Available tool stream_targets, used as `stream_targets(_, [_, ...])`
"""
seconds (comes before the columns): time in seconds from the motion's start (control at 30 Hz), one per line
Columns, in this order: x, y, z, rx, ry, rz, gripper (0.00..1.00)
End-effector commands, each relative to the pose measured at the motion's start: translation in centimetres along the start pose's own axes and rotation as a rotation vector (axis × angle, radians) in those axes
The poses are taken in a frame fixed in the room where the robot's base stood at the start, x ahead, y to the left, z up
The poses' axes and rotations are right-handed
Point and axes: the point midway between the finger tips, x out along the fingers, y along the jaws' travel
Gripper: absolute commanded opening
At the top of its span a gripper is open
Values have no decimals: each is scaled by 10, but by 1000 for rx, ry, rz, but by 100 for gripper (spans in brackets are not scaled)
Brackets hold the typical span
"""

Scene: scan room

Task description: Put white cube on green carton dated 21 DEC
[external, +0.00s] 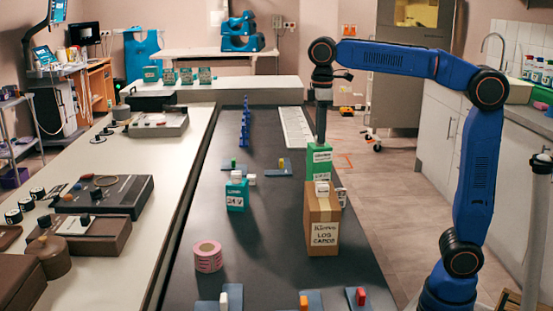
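A small green carton (236,198) with a white label and a white top stands mid-table; its label looks like "24 V". A taller green carton (318,164) with a white label stands farther back, behind a cardboard box. I cannot read 21 DEC on either. A small white cube-like piece (251,180) is beside the smaller carton. Another white piece (322,187) is on top of the cardboard box. My gripper (321,136) points down at the taller green carton's top; whether it touches or holds it is unclear, and its fingers are too small to judge.
The cardboard box (322,220) stands at the dark table's right side. A pink-and-white tape roll (208,257) lies at front left. Blue plates with coloured pieces lie at the front (311,300) and middle. More green cartons (187,76) stand on the back counter. The table centre-left is clear.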

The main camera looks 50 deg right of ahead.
Motion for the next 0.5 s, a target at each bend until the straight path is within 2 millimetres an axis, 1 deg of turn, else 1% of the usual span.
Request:
stream_targets(0.03, [0, 0, 0, 0, 0, 0, 32])
stream_targets(0.07, [0, 0, 0, 0, 0, 0, 39])
stream_targets(0.1, [0, 0, 0, 0, 0, 0, 41])
stream_targets(0.37, [0, 0, 0, 0, 0, 0, 41])
stream_targets(0.5, [-8, 0, 0, 0, 0, 0, 41])
